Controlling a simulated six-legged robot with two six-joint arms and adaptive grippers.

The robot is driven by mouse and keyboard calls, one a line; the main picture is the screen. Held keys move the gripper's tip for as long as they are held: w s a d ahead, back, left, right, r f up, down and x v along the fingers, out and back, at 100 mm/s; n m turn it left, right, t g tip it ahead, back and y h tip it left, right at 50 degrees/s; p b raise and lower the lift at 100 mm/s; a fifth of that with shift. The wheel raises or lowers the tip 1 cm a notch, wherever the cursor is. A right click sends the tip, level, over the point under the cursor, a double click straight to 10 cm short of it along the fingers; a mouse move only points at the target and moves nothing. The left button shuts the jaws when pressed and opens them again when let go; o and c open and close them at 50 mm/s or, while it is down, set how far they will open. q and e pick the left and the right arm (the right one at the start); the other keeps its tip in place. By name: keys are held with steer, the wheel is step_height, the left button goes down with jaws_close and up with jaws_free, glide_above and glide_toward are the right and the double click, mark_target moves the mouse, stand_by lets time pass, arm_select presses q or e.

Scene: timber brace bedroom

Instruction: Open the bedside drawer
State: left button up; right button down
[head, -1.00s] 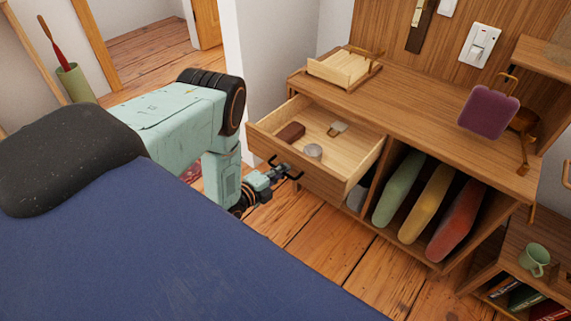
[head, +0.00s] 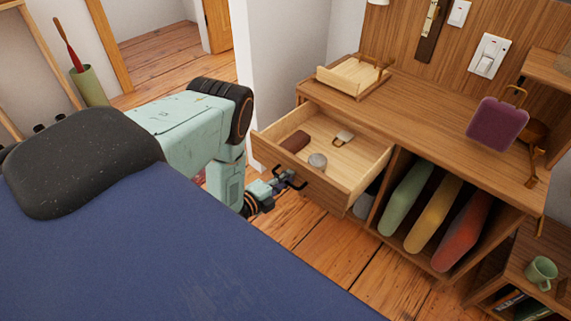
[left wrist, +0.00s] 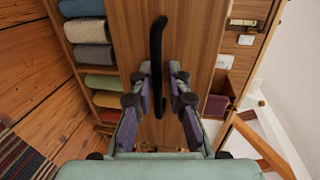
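The wooden bedside drawer (head: 326,194) stands well out of the cabinet, with its inside in view. Its black bar handle (head: 297,181) is on the front and also shows in the left wrist view (left wrist: 156,42), running between the fingers. My left gripper (head: 280,184) is at the handle, with one finger on each side, and looks closed in on it; the exact contact is hard to see. It also shows in the left wrist view (left wrist: 160,72). My right gripper is not in view.
The drawer holds a brown block (head: 295,141), a grey round tin (head: 317,161) and a small tag (head: 344,137). The cabinet top (head: 420,108) carries a wooden tray (head: 350,78). A blue bed (head: 170,255) fills the near left. Floor (head: 345,252) lies clear before the cabinet.

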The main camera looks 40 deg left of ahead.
arm_select(q)
steer(key=shift+s, duration=0.35)
steer(key=v, duration=1.1)
steer(key=shift+s, duration=0.15)
